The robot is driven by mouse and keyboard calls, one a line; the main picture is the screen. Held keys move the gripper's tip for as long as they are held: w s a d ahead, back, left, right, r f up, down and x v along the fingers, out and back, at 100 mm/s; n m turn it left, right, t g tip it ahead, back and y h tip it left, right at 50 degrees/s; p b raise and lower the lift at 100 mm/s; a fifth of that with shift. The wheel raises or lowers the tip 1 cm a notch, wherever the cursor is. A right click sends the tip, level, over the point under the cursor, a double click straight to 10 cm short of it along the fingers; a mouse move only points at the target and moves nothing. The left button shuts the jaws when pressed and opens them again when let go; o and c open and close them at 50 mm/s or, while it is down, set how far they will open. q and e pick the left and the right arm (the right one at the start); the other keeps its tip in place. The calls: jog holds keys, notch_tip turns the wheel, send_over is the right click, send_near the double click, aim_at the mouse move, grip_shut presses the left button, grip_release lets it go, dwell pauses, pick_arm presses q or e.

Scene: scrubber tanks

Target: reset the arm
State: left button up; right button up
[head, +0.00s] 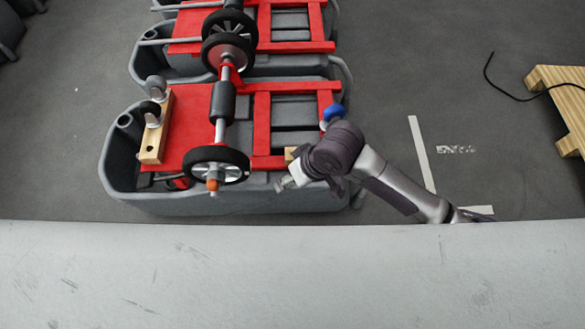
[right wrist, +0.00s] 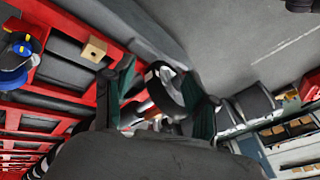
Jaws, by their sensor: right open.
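My right arm (head: 400,185) comes in from the right in the head view and is bent over the near right corner of the closest grey tank (head: 230,203). Its gripper (head: 284,183) points left beside the tank's near edge. In the right wrist view the gripper (right wrist: 165,78) has its two dark fingers spread. No object is held between them; a black wheel shows beyond. My left gripper is in neither view.
A red frame (head: 262,125) with an axle and black wheel (head: 217,167) lies on the tank. A small wooden block (right wrist: 95,48) and blue part (head: 333,112) are near my wrist. A wooden pallet (head: 560,100) and cable are at right.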

jog(key=w+d+f+m+t+h, duration=0.1)
jog(key=d+f+m, duration=0.1)
jog(key=d+f, duration=0.65)
jog(key=w+d+f+m+t+h, duration=0.1)
jog(key=d+f+m, duration=0.15)
jog(key=f, duration=1.15)
jog(key=s+d+f+h, duration=0.1)
jog(key=s+d+f, duration=0.8)
jog(key=s+f, duration=0.35)
jog(key=s+d+f+g, duration=0.1)
jog(key=s+f, duration=0.1)
jog(key=s, duration=0.7)
jog(key=s+d+f+g+h, duration=0.1)
jog(key=s+d+f, duration=0.1)
jog(key=s, duration=0.7)
jog(key=shift+d+f+n, duration=0.2)
jog(key=shift+f+n, duration=0.15)
jog(key=shift+f, duration=0.15)
